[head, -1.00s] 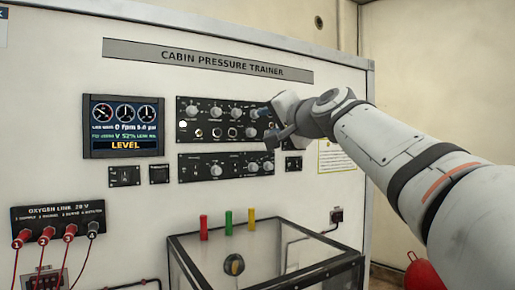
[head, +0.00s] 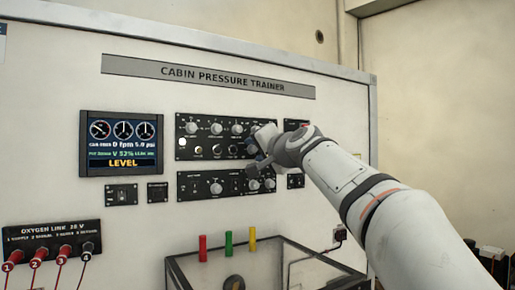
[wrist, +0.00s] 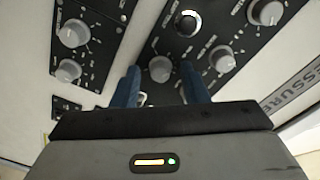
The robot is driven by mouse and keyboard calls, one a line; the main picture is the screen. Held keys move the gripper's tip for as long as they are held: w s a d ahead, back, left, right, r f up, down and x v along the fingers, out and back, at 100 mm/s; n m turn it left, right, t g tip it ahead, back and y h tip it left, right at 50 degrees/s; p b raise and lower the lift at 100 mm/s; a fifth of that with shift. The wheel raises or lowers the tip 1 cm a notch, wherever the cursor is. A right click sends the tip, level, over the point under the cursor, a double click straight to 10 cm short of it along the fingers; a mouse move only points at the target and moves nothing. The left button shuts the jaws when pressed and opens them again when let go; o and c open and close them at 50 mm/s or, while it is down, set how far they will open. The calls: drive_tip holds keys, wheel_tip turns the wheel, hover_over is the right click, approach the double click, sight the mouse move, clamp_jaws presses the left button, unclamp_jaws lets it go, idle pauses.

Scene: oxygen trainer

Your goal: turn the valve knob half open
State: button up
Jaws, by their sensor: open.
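A round grey knob (wrist: 160,68) on the black upper panel (head: 184,153) shows between my blue fingertips in the wrist view. I cannot read its label, so I cannot tell if it is the valve knob. My gripper (head: 257,148) is at the right part of that panel in the head view and hides part of it. In the wrist view my gripper (wrist: 159,84) is open, with one finger on each side of the knob. I cannot tell whether they touch it.
Other knobs sit close by in the wrist view, one right (wrist: 222,60) and one left (wrist: 74,32). A lower panel (head: 198,187) lies just below. A clear-sided box (head: 300,247) with a dark frame juts out beneath. A display (head: 121,143) is at left.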

drive_tip(key=shift+c, duration=0.4)
clamp_jaws()
drive_tip(key=shift+m, duration=0.4)
drive_tip(key=m+p, duration=0.3)
drive_tip(key=m, duration=0.1)
drive_tip(key=shift+r, duration=0.1)
drive_tip(key=shift+m+g+p, duration=0.3)
drive_tip(key=shift+m+p, duration=0.6)
drive_tip(key=shift+m, duration=1.3)
